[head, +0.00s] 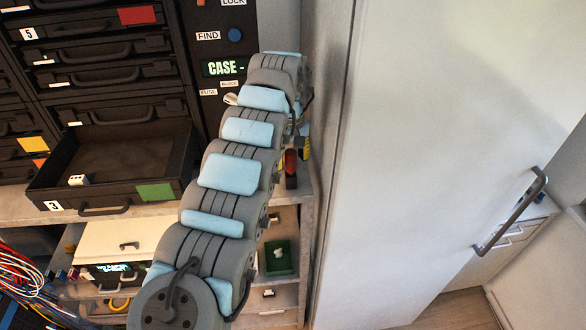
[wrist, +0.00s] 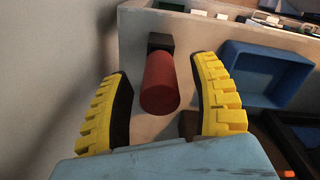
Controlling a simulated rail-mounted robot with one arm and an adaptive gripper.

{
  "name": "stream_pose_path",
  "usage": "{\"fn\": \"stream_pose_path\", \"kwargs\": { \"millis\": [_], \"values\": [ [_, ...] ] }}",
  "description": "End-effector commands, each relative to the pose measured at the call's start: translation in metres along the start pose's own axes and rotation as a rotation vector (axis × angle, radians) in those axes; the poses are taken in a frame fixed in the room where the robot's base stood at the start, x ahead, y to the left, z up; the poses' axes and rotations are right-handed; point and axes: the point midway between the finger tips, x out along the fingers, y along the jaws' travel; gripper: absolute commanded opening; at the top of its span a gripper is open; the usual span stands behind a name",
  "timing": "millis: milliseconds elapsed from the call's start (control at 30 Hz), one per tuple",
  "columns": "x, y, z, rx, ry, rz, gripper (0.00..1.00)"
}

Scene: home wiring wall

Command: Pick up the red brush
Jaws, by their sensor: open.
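The red brush (wrist: 160,84) shows in the wrist view as a red cylinder with a dark block at its far end. It is near a pale wooden surface (wrist: 205,40). My gripper (wrist: 163,105) has its two yellow ribbed fingers spread, one on each side of the brush with gaps on both sides. In the head view a small red part of the brush (head: 291,162) shows beside my arm, and yellow finger parts (head: 306,145) are next to it. The rest of the gripper is hidden behind my arm there.
A blue bin (wrist: 262,75) stands right of the brush in the wrist view. In the head view, an open black drawer (head: 105,165) is left of my arm, a green tray (head: 280,258) sits low on a shelf, and a white door (head: 430,150) stands to the right.

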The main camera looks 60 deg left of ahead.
Motion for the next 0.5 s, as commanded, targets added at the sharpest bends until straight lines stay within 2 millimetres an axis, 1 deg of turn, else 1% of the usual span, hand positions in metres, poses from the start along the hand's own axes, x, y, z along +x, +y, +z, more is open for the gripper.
{"fn": "stream_pose_path", "kwargs": {
  "millis": [133, 367, 400, 467, 500],
  "values": [
    [0.0089, 0.0, 0.0003, -0.001, -0.001, 0.0, 0.62],
    [0.0101, 0.0002, 0.0001, -0.001, 0.0, 0.001, 0.62],
    [0.01, 0.0002, 0.0001, -0.001, 0.0, 0.001, 0.59],
    [0.01, 0.0003, 0.0001, -0.001, 0.0, 0.001, 0.42],
    [0.0099, 0.0003, 0.0001, 0.0, 0.001, 0.001, 0.3]
  ]
}}
